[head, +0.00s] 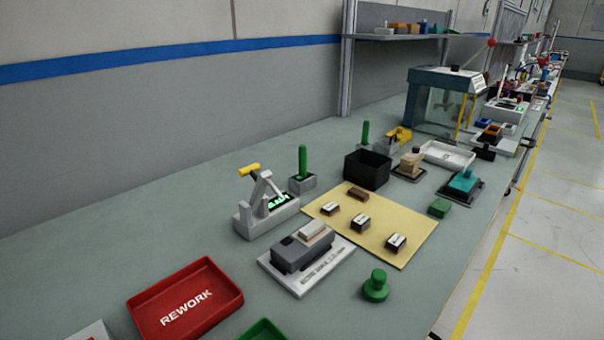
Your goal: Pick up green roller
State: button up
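Two slim upright green rollers stand on the bench. The nearer roller (302,160) is upright in a small grey holder (303,184), left of centre. The farther roller (365,133) stands behind the black box, and its lower end is hard to make out. A squat green knob-shaped piece (375,284) with a round top stands alone near the front edge. I cannot tell for sure which of these the task names. My gripper is not in view.
A grey clamp (266,217) with a yellow handle stands left of the nearer roller. A black box (367,169), a tan mat (400,237) with small blocks, a grey fixture (303,250) and a red REWORK tray (185,299) surround it. The bench's left rear is clear.

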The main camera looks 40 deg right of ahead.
aim_at(303, 175)
jog(key=i+l+u, duration=0.1)
jog(key=l+u, duration=0.3)
jog(key=l, duration=0.7)
jog(key=l+u, duration=0.4)
jog(key=l, duration=0.65)
